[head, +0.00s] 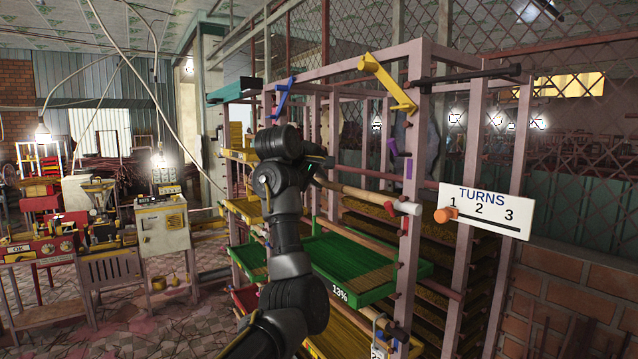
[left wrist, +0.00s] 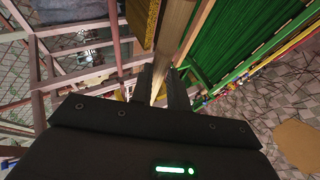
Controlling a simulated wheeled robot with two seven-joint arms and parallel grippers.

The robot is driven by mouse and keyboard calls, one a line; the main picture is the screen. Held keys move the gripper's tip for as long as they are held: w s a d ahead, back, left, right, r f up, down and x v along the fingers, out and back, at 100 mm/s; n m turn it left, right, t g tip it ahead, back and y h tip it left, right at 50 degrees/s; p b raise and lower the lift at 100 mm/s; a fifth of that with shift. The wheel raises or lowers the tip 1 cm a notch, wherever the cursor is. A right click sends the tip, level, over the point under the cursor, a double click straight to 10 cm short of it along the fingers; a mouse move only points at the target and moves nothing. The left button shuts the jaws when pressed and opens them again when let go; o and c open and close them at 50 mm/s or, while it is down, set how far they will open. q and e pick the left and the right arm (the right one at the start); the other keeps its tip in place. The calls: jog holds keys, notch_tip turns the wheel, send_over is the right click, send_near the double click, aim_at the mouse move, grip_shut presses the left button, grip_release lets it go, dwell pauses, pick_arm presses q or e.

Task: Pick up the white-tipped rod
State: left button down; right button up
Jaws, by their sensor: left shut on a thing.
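The white-tipped rod (head: 365,195) is a pale wooden rod running from my left gripper toward the right, with its white end near the rack's front post. My left gripper (head: 320,172) is shut on the rod's left end, in front of the rack; the fingers are small and partly hidden by the wrist in the head view. In the left wrist view the pale rod (left wrist: 174,45) runs away from between the two dark fingers (left wrist: 160,85). My right gripper is in neither view.
A pink rack (head: 414,170) holds a green tray (head: 345,290) marked 13% below the rod. Yellow (head: 388,80) and blue (head: 283,97) brackets are on its frame. A TURNS sign (head: 486,211) with an orange knob (head: 445,214) is at right. Machines (head: 160,230) stand at left.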

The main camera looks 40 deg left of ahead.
pick_arm(q)
jog(key=shift+f, duration=0.25)
jog(key=shift+a+r+b, duration=0.1)
jog(key=shift+r+b, duration=0.5)
jog(key=shift+b, duration=0.25)
jog(key=w+r+b+v, duration=0.1)
jog(key=r+b+v, duration=0.2)
jog(key=b+v, duration=1.3)
jog(key=shift+s+d+r+b, duration=0.3)
jog(key=shift+r+b, duration=0.05)
jog(key=shift+r, duration=0.05)
jog(key=c, duration=2.2)
grip_release()
jog(key=shift+s, duration=0.1)
jog(key=shift+c, duration=2.2)
grip_release()
